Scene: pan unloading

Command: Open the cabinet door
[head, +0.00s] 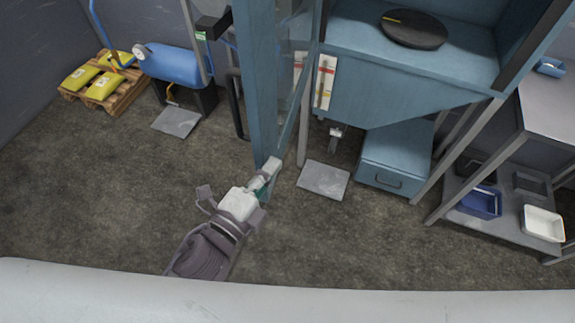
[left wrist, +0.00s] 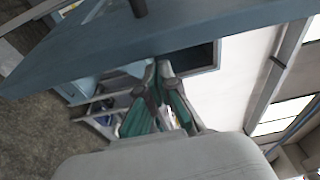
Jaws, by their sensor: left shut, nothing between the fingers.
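The blue cabinet (head: 350,60) stands at the top centre of the head view, with its interior showing. Its blue-framed glass door (head: 258,80) stands open, swung out towards me on the left. A dark round thing (head: 413,29), like a pan, lies inside the cabinet. My left gripper (head: 268,176) is shut and empty at the lower end of the door frame; I cannot tell whether it touches. In the left wrist view, the gripper's fingertips (left wrist: 161,68) are close together just below the blue door frame (left wrist: 190,38). My right gripper is not in view.
A blue box (head: 395,158) stands on the floor below the cabinet. A grey table with a lower shelf (head: 490,215) holding trays is at the right. A pallet (head: 98,92) with yellow bags is at the far left.

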